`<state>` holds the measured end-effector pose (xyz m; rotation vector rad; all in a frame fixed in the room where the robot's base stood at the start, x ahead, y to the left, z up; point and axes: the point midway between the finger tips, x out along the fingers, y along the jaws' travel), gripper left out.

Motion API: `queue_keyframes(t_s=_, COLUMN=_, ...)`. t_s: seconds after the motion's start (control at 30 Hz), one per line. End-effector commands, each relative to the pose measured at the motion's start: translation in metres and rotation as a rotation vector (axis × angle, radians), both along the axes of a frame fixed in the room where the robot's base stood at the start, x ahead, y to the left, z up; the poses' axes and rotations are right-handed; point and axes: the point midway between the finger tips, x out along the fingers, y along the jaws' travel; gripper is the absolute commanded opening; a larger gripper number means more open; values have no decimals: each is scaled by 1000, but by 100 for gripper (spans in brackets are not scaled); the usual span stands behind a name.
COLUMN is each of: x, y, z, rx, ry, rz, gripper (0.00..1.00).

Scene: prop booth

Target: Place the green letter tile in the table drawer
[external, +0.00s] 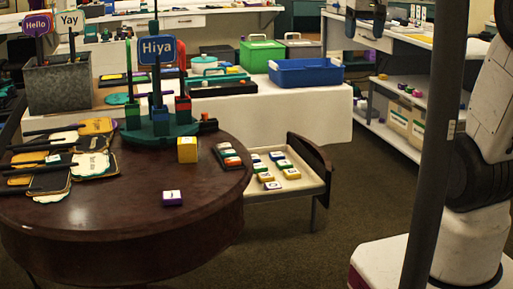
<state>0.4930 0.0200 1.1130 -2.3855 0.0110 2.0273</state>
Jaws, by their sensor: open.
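The table drawer (310,181) is pulled out from the right side of the round dark table (120,222). Several white-topped letter tiles lie in it, some with green sides, such as the green tile (284,164), others yellow or blue. A purple tile (172,198) lies alone on the tabletop.
A yellow block (187,150) and a green-based sign stand (161,130) are on the table, with dark paddles (75,160) piled at left. Behind are a blue bin (305,72) and a green box (262,55).

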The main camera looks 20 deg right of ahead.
Motion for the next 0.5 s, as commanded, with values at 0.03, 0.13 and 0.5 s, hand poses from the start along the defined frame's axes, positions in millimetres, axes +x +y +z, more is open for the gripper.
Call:
queue_keyframes(t_s=0.03, x=-14, y=-3, z=6, rx=0, ry=-8, rz=-1, gripper=75)
queue_keyframes(t_s=0.13, x=-39, y=-7, z=13, rx=-2, ry=-18, rz=-2, gripper=75)
queue_keyframes(t_s=0.5, x=-130, y=-19, z=28, rx=-7, ry=-55, rz=-6, gripper=75)
